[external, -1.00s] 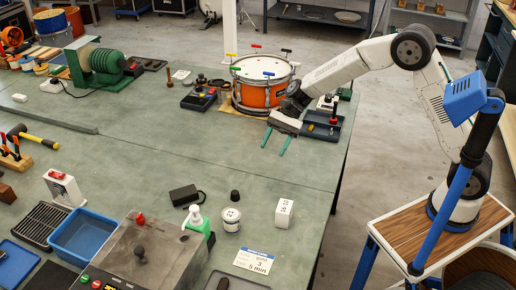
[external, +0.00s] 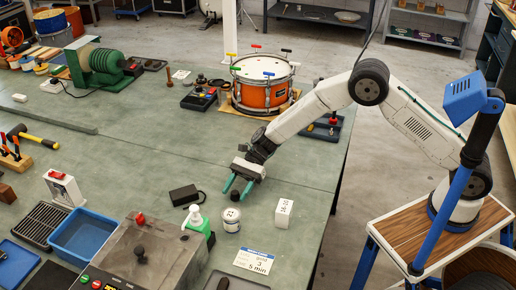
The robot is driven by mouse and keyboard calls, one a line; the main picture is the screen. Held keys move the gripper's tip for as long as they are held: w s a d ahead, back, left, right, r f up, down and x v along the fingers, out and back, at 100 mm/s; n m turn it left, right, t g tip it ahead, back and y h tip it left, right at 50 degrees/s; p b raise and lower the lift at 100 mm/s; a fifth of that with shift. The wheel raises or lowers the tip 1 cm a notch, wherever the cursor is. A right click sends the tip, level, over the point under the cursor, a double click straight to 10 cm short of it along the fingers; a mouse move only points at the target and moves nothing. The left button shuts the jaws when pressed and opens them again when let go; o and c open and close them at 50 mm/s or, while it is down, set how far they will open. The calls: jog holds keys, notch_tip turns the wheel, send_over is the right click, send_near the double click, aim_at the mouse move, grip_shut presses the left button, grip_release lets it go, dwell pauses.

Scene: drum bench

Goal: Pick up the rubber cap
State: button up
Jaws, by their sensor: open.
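The rubber cap (external: 235,195) is a small black piece standing on the grey-green bench top (external: 300,185), right of centre in the external view. My gripper (external: 237,191) has two green fingers pointing down at it. The fingers are apart, with the cap between or just behind their tips as seen here. I cannot tell whether they touch it or how high the tips are above the bench.
A white jar (external: 231,220) stands close in front of the cap. A white block (external: 284,212) is to the right, and a black box with a cable (external: 185,195) to the left. A pump bottle (external: 197,222) stands front left.

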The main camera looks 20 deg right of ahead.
jog(key=shift+s+a+f, duration=0.2)
jog(key=shift+s+a, duration=0.15)
jog(key=shift+a, duration=0.1)
jog(key=c, duration=1)
jog(key=shift+c, duration=0.2)
